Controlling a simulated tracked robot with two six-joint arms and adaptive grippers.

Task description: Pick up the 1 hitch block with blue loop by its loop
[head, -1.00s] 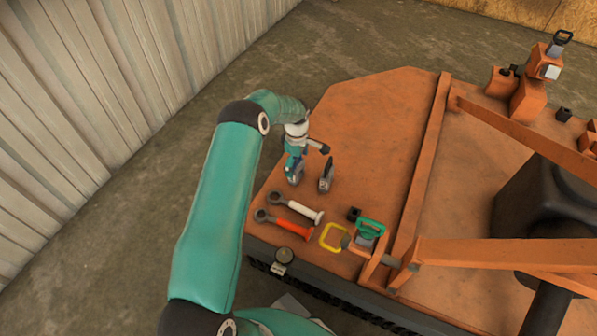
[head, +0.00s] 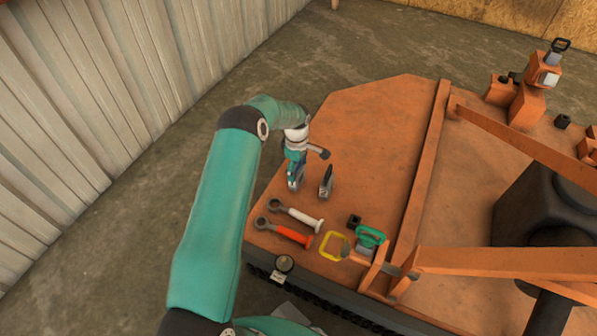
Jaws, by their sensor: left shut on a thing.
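My left gripper (head: 296,163) reaches down over the left part of the orange deck. It is shut on the blue loop of a small grey hitch block (head: 297,184), seen at its tip. The gripper and wrist hide much of the loop, and I cannot tell whether the block touches the deck. Another grey hitch block with a dark loop (head: 326,181) stands upright just to the right, apart from it. My right gripper is not in view.
The orange deck (head: 370,130) has free room at the back. A white-handled tool (head: 297,215) and an orange-handled tool (head: 284,233) lie in front. A yellow loop (head: 334,246) and a green loop (head: 371,236) are near the front edge. Orange beams (head: 500,258) rise at right.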

